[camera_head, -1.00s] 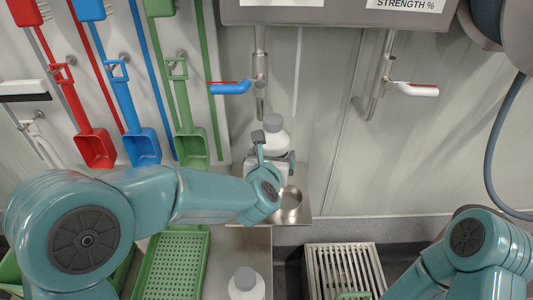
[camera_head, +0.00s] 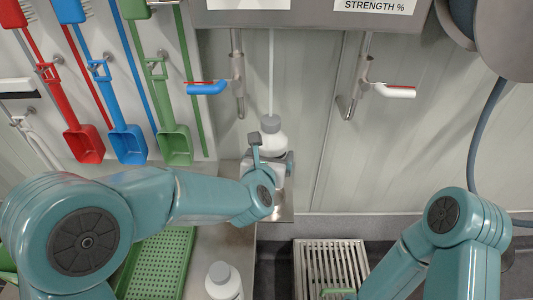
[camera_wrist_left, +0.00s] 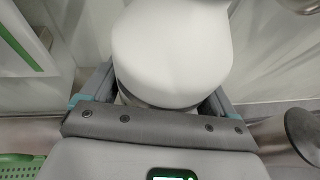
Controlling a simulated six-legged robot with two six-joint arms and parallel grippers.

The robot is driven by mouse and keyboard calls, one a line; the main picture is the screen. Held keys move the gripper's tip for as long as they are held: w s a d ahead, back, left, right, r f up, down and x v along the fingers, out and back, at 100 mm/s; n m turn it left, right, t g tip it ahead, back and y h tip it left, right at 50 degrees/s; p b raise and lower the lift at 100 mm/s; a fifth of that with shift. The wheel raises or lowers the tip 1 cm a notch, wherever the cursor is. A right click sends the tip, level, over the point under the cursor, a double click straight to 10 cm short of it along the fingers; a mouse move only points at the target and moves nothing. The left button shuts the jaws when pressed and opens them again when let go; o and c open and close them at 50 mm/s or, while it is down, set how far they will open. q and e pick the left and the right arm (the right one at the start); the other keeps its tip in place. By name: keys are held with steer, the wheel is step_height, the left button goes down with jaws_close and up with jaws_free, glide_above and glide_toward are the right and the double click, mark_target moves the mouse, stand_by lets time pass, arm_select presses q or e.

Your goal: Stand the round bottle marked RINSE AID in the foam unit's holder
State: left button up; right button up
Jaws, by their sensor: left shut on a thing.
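My left gripper (camera_head: 268,170) is shut on a white bottle (camera_head: 274,141) with a grey cap, in front of the back wall. In the left wrist view the white bottle (camera_wrist_left: 172,50) fills the space between the fingers; no marking shows on it. My right gripper is out of view.
A second white bottle (camera_head: 222,282) with a grey cap stands at the front, beside a green perforated tray (camera_head: 160,263). A slatted steel grate (camera_head: 331,265) lies right of it. Blue-handled (camera_head: 207,88) and white-handled (camera_head: 394,91) valves hang above. Coloured scoops (camera_head: 127,142) hang at left.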

arm_select(q)
steer(key=shift+w+f+b, duration=0.1)
steer(key=shift+f+b, duration=1.25)
steer(key=shift+f, duration=1.3)
steer(key=shift+f+b, duration=0.15)
steer(key=shift+b, duration=0.35)
steer(key=shift+f+b, duration=0.1)
steer(key=shift+b, duration=0.2)
